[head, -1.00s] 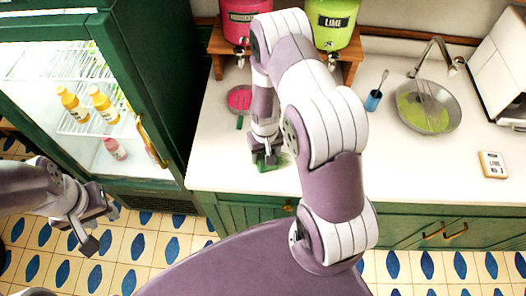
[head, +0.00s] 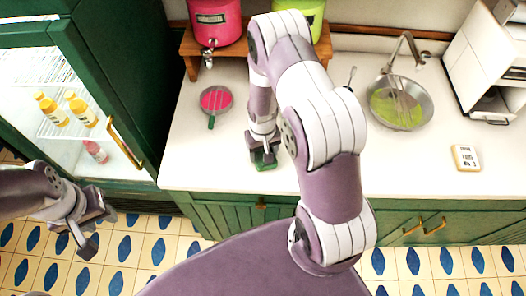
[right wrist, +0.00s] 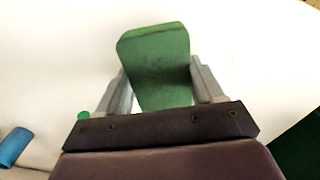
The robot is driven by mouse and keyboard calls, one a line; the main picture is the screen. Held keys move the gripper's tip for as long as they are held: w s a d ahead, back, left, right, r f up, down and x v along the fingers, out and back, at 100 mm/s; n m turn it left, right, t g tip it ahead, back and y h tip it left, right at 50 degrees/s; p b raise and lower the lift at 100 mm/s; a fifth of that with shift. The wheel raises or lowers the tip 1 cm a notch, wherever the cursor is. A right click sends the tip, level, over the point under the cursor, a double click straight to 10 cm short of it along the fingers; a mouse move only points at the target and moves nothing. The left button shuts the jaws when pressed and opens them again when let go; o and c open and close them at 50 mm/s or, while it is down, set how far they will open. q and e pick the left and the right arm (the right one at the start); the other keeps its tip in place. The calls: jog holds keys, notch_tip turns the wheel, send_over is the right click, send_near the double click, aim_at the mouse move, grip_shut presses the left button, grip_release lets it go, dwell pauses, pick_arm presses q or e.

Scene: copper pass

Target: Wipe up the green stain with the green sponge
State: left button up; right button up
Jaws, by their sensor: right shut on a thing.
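My right gripper (head: 262,147) is shut on the green sponge (head: 265,160), low at the white counter near its front edge. In the right wrist view the sponge (right wrist: 157,65) stands out between the two fingers (right wrist: 165,88). I cannot tell whether it presses on the counter. No green stain shows clearly now; the sponge, gripper and arm may cover it. My left gripper (head: 92,228) is open and empty, over the tiled floor in front of the fridge.
A pink round thing with a green handle (head: 215,101) lies left of my right gripper. A blue cup (right wrist: 14,146) shows in the wrist view.

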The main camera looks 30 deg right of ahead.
aim_at(261, 152)
notch_tip(261, 152, up, 2)
jog(key=shift+w, duration=0.15)
jog(key=shift+a+r+p, duration=0.25)
jog(key=shift+r+p, duration=0.85)
jog(key=shift+r, duration=0.1)
notch_tip(261, 152, up, 2)
jog(key=shift+d+r+p, duration=0.1)
jog(key=shift+d+p, duration=0.05)
jog(key=shift+p, duration=0.7)
jog(key=shift+r, duration=0.35)
